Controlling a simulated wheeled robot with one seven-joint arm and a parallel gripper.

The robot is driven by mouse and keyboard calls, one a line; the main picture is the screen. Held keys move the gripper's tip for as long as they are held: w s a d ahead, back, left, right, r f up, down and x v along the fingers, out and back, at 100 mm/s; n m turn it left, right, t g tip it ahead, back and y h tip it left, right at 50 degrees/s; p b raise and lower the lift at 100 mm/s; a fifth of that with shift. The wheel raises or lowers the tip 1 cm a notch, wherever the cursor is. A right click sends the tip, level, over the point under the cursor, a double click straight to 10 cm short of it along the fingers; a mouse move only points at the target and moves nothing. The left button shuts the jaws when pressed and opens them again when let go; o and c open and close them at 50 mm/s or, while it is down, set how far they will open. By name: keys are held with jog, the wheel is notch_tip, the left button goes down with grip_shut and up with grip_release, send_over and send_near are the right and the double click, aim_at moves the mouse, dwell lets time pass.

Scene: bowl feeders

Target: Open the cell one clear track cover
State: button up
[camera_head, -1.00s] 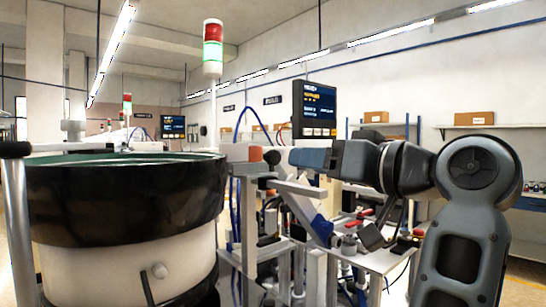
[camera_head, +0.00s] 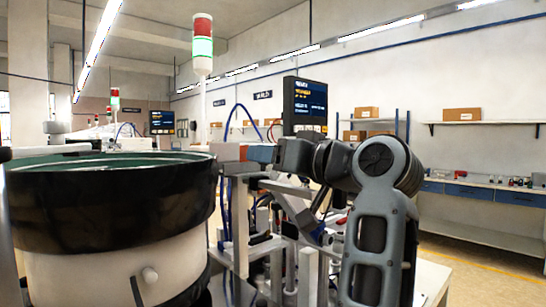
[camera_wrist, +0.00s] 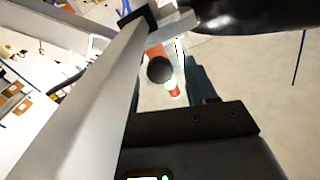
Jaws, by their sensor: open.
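My gripper (camera_head: 262,154) is at the end of my arm, just right of the bowl rim, by the linear track at mid-height. Its jaws are open, and I see nothing held. In the wrist view a dark finger (camera_wrist: 201,82) rises from the gripper body, beside a dark round knob (camera_wrist: 160,69) and an orange part (camera_wrist: 154,50). I cannot tell if the knob belongs to the cover. The clear track cover itself cannot be made out; my arm hides part of that area in the head view.
A black bowl feeder (camera_head: 110,205) on a white base fills the left. A stack light (camera_head: 203,47) stands behind it, and a dark control screen (camera_head: 304,104) stands behind my arm. A long grey bar (camera_wrist: 95,110) crosses the wrist view close by. Open floor lies at right.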

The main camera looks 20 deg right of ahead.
jog(key=shift+c, duration=0.2)
grip_shut()
dwell(0.4)
